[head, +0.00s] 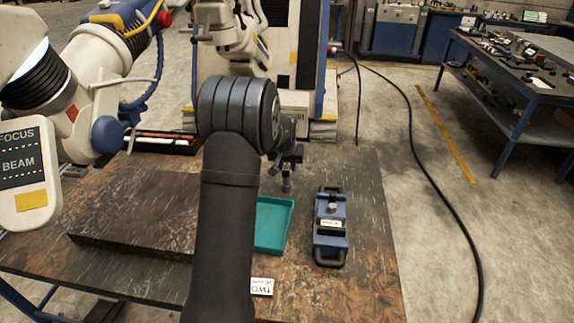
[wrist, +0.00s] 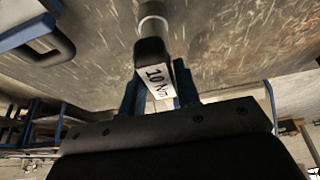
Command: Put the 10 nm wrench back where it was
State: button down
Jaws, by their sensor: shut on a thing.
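My gripper (head: 287,160) is above the back part of the table, over the gap between the teal tray and the blue fixture. In the wrist view its two blue fingers (wrist: 160,92) are shut on the 10 Nm wrench (wrist: 155,62). The wrench has a black handle with a white "10 Nm" label and a grey metal end. In the head view the wrench (head: 287,184) shows as a small grey piece hanging below the gripper. I cannot tell whether its lower end touches anything.
The teal tray (head: 287,237) is partly hidden by my arm. The blue fixture (head: 330,212) with black end handles stands to its right; part of it also shows in the wrist view (wrist: 30,33). A dark slab (head: 130,215) lies left. A white card (head: 262,287) lies in front.

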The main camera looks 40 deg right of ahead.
jog(key=shift+f, duration=0.1)
jog(key=c, duration=1.1)
grip_release()
jog(key=v, duration=1.2)
jog(key=x, duration=1.2)
jog(key=shift+r, duration=1.4)
